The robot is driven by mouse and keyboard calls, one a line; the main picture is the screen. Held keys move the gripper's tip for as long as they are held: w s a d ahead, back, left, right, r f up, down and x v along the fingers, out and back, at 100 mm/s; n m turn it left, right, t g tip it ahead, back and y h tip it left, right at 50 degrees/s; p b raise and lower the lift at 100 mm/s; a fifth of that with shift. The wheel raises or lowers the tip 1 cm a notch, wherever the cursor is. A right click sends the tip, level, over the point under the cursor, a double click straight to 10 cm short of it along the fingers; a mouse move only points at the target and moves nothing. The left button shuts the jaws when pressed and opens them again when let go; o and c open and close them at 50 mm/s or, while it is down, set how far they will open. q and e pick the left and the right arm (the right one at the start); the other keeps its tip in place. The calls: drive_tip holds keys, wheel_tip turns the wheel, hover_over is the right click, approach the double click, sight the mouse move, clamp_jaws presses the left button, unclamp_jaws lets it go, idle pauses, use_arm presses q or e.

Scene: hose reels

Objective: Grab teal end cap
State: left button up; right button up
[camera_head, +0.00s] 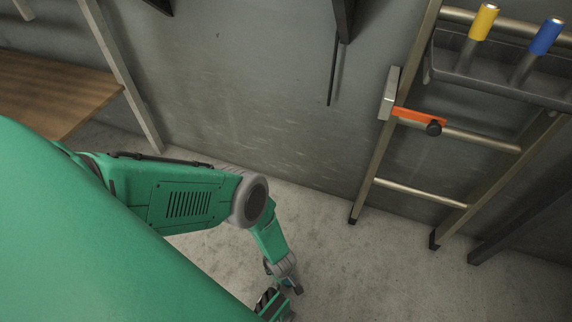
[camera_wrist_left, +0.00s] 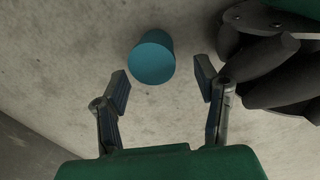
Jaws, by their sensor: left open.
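The teal end cap (camera_wrist_left: 153,57) shows in the left wrist view as a short round cylinder, its flat round face toward the camera. It appears to be over the concrete floor. My left gripper (camera_wrist_left: 163,82) is open, with one finger to the left of the cap and one to the right. The cap lies just beyond the fingertips, with a visible gap on both sides, and nothing is held. In the head view my left arm reaches down to the floor at the bottom middle; the cap cannot be made out there. My right gripper is not in view.
A ladder (camera_head: 418,128) leans on the grey wall at right, with an orange tool (camera_head: 418,117) on it. A dark tray (camera_head: 500,72) there holds yellow-handled (camera_head: 484,22) and blue-handled (camera_head: 546,37) tools. A wooden bench (camera_head: 55,92) stands at left. The floor (camera_head: 350,262) between is clear.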

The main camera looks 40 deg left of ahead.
use_arm(q)
drive_tip(key=shift+w+f, duration=0.1)
drive_tip(key=shift+f, duration=0.35)
drive_tip(key=c, duration=1.1)
drive_tip(key=shift+r, duration=0.1)
drive_tip(key=shift+c, duration=0.2)
